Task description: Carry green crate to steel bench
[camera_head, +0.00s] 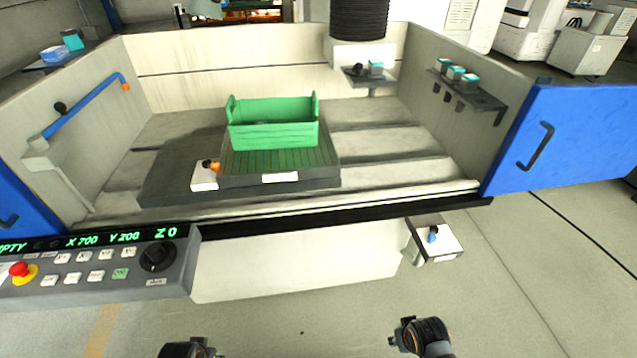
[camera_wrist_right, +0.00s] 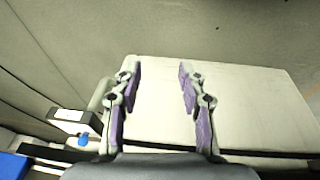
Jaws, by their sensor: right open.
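The green crate (camera_head: 274,134) stands upright inside the open machine tub, on a dark slab with a green ribbed top (camera_head: 275,160). Its two raised end handles are at left and right. Nothing holds it. My right gripper (camera_wrist_right: 158,84) is open and empty in the right wrist view, with purple pads apart over a pale panel. In the head view only dark arm parts of mine show at the bottom edge, well short of the crate; the left gripper's fingers are out of view. I cannot identify a steel bench in either view.
The tub's front ledge (camera_head: 290,214) lies between me and the crate. Blue doors stand open at right (camera_head: 560,137) and left (camera_head: 22,210). A control panel (camera_head: 90,265) juts out at left. A small bracket (camera_head: 435,240) sticks out at front right. A black column (camera_head: 358,18) hangs behind the crate.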

